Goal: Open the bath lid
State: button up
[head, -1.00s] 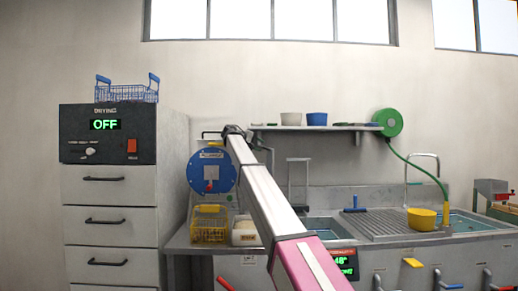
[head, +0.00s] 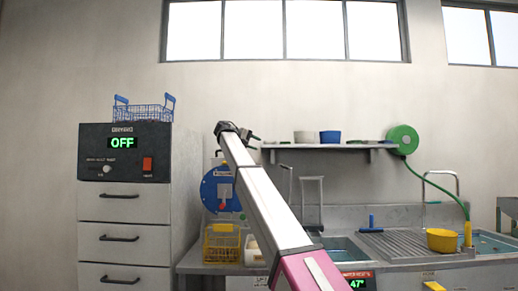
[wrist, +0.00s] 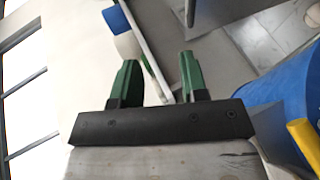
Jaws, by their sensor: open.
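A small lit display (head: 357,282) reading about 47 is on the counter front, below a steel basin (head: 345,252) with bluish water showing. I take this basin to be the bath; my arm covers its left part. A grey upright frame (head: 321,182) stands behind it; I cannot tell whether it belongs to the lid. I cannot make out the lid clearly. My gripper (head: 250,137) is raised near the left end of the wall shelf, well above the counter. In the wrist view my gripper (wrist: 158,62) has its two green fingers apart with nothing held between them.
The wall shelf (head: 325,146) holds a white tub and a blue tub (head: 330,137). A blue round drum (head: 221,190) and yellow basket (head: 221,243) are left of my arm. A drying cabinet (head: 125,152) stands left. A yellow bowl (head: 441,240) sits by the right sink.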

jog(key=c, duration=0.4)
jog(key=shift+d+f, duration=0.1)
jog(key=shift+d, duration=0.15)
grip_shut()
jog(key=s+d+f+g+y, duration=0.1)
jog(key=d+f+y, duration=0.15)
jog(key=d, duration=0.35)
jog(key=s+d+f+m+y, duration=0.1)
jog(key=d+f+y, duration=0.15)
jog(key=d, duration=0.35)
jog(key=s+d+f+g+y, duration=0.1)
jog(key=d+y, duration=0.3)
jog(key=d, duration=0.2)
jog(key=s+d+r+y, duration=0.3)
jog(key=s+d+y, duration=0.7)
jog(key=a+r+x, duration=0.1)
jog(key=a+x, duration=0.1)
jog(key=x, duration=0.9)
jog(key=shift+a+m, duration=0.3)
jog(key=shift+a, duration=0.1)
